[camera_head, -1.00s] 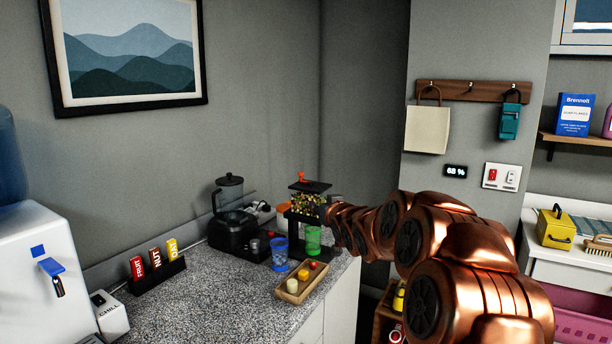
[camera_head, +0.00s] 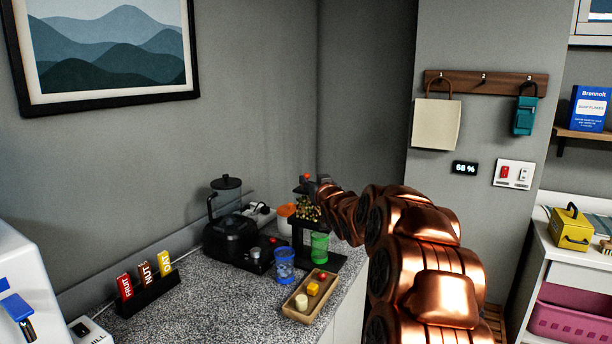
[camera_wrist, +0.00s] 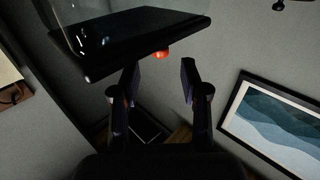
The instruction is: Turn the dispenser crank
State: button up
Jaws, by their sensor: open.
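The dispenser is a black stand with a clear hopper of colourful pieces (camera_head: 308,211), at the back corner of the counter. Its orange-red crank knob (camera_head: 306,177) shows at the top, beside my gripper (camera_head: 320,183). In the wrist view the dispenser's black top plate (camera_wrist: 140,42) fills the upper left. The orange-red knob (camera_wrist: 162,54) pokes out past its edge. My gripper (camera_wrist: 157,82) is open, with the knob just beyond the gap between its fingertips; I see no contact. A green cup (camera_head: 319,247) stands under the dispenser. The crank arm is mostly hidden.
A blue cup (camera_head: 284,266) and a wooden tray (camera_head: 296,312) with small items stand in front. A black blender-like machine (camera_head: 232,238) is to the left. A label rack (camera_head: 150,292) sits further left. The wall is close behind.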

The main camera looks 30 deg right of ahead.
aim_at(307, 176)
jog(key=shift+p+x, duration=0.65)
jog(key=shift+x, duration=1.65)
grip_shut()
